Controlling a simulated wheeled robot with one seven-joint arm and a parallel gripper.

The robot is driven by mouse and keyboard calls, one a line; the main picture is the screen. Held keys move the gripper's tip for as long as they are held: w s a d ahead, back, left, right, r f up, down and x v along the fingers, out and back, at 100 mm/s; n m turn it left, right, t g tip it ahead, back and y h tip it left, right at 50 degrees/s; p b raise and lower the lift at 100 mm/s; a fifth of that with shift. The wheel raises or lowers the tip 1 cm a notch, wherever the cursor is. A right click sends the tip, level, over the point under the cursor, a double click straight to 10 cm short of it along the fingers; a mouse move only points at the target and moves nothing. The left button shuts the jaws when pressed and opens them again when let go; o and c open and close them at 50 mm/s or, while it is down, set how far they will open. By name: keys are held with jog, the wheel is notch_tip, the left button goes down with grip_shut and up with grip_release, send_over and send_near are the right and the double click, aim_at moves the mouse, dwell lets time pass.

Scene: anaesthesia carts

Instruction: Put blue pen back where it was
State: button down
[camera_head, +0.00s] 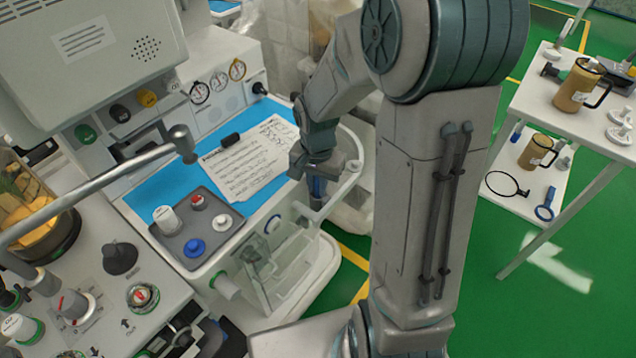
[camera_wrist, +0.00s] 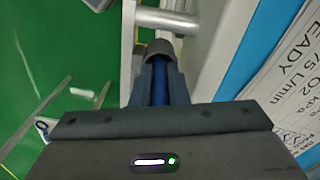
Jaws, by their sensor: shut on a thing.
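My gripper (camera_head: 317,182) hangs beside the right edge of the blue-topped cart, by a pale rail, pointing down. It is shut on a blue pen; a blue strip of the pen (camera_wrist: 160,82) shows between the fingers in the wrist view. The gripper (camera_wrist: 162,58) hides most of the pen, and its tip cannot be made out. A printed sheet (camera_head: 262,150) lies on the blue work surface (camera_head: 150,190), left of the gripper. The sheet also shows at the right of the wrist view (camera_wrist: 285,85).
A grey tray (camera_head: 190,250) with knobs stands on the blue surface. A metal arm (camera_head: 100,190) crosses at left. A white table (camera_head: 590,125) with mugs stands at right over green floor (camera_head: 500,280).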

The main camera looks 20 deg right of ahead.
jog(key=shift+f, duration=0.2)
jog(key=c, duration=1.7)
grip_release()
